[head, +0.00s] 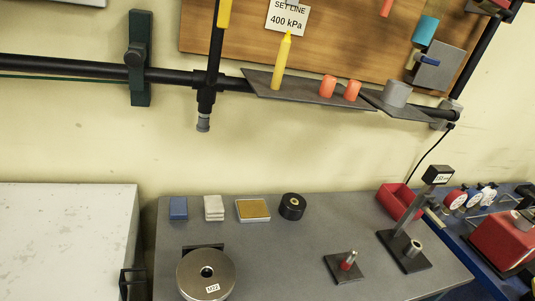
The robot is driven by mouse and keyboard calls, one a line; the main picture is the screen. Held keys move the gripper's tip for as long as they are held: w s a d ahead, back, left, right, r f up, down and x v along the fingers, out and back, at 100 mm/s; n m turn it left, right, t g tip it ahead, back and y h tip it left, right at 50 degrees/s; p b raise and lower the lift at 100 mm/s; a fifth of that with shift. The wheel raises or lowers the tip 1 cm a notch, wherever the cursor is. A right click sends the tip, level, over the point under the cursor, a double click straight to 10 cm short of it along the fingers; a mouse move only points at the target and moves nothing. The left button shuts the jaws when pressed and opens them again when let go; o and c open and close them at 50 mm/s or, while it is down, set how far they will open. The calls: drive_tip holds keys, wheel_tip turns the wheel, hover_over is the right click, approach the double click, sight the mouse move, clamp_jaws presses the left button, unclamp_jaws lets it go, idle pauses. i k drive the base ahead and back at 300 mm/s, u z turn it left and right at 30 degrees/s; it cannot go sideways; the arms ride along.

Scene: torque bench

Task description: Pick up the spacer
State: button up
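A small metallic hollow cylinder, which looks like the spacer (413,248), stands on the dark base of a gauge stand (390,246) at the right of the grey bench. Its top opening shows, and it sits just in front of the stand's post. A plain grey cylinder (396,94) stands on the right wall shelf; I cannot tell whether it is also a spacer. My gripper is not in view, so nothing shows of its fingers or of anything in it.
The grey bench (300,235) carries a round disc (207,275), a small stand with a red-banded pin (346,262), a black roll (292,206) and a red bin (397,201). A display (438,175) tops the gauge post. Dark pipes and shelves (310,93) cross above.

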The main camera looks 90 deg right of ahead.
sight(414, 246)
drive_tip(key=z, duration=3.35)
drive_tip(key=k, duration=0.85)
drive_tip(key=i, duration=0.85)
drive_tip(key=u, duration=0.05)
